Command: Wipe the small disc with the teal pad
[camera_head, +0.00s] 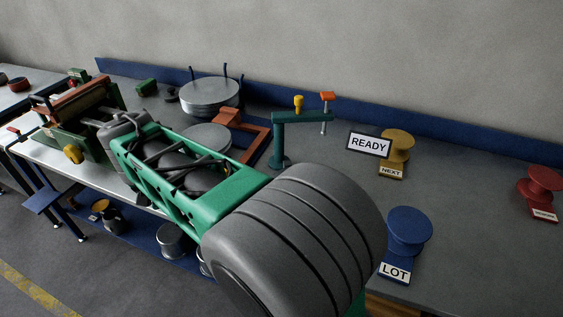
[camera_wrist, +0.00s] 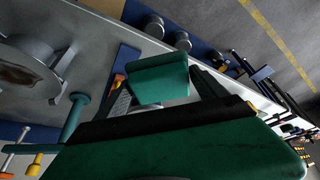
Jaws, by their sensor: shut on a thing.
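In the wrist view the teal pad (camera_wrist: 160,78) sits between the two dark fingers of my gripper (camera_wrist: 158,82), which is shut on it. A pale grey round edge (camera_wrist: 145,108) shows just below the pad; whether they touch I cannot tell. In the head view a small grey disc (camera_head: 208,137) lies on the bench, in front of a larger round stack (camera_head: 210,95) and partly hidden by my arm. The pad and my fingertips are hidden there.
A teal stand (camera_head: 282,140) with yellow and orange knobs rises right of the disc. An orange bracket (camera_head: 256,140) lies between. A green machine (camera_head: 80,125) stands left.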

